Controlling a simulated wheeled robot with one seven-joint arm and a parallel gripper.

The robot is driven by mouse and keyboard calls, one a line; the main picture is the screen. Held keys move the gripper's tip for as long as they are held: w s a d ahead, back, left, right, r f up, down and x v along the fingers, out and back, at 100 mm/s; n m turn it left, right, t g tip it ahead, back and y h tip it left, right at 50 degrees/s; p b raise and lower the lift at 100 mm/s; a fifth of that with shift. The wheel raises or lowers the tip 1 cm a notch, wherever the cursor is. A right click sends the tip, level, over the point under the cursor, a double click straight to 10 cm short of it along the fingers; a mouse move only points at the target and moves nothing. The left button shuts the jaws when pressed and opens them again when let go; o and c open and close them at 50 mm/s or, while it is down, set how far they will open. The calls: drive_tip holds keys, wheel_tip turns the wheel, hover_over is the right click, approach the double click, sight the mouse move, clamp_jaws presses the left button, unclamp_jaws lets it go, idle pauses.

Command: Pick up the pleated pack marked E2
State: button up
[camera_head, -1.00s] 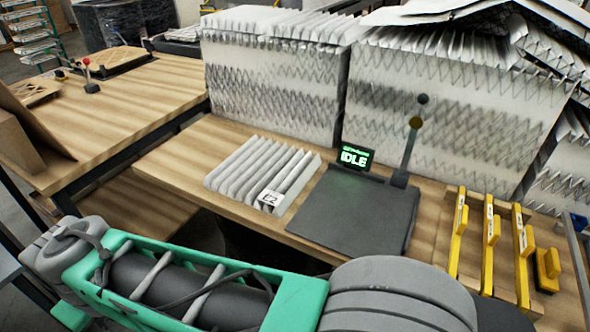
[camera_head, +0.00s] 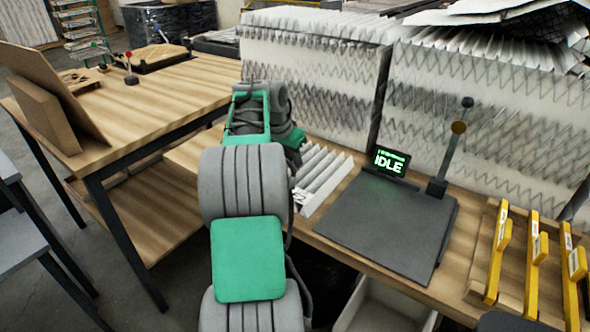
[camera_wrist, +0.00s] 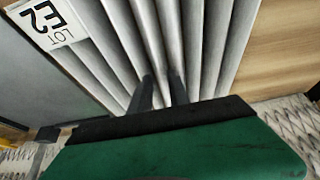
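The pleated pack (camera_head: 322,176) is white-grey with upright folds and lies on the wooden bench, left of the dark plate. My arm covers its left part in the head view. In the wrist view the pack (camera_wrist: 216,40) fills the middle, and its white label (camera_wrist: 48,24) reads "LOT E2" at upper left. My gripper (camera_wrist: 162,90) is over the pack, its two dark fingers a small gap apart with pleat material showing between them. I cannot tell whether they press on it. The gripper is hidden behind my arm in the head view.
The dark plate (camera_head: 385,225) with an "IDLE" display (camera_head: 389,162) and a post (camera_head: 447,160) is right of the pack. Large pleated stacks (camera_head: 310,85) stand behind. Yellow handled pieces (camera_head: 497,255) sit in a wooden rack at right. A second table (camera_head: 150,95) is at left.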

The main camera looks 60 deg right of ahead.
drive_tip(key=shift+x, duration=1.05)
clamp_jaws()
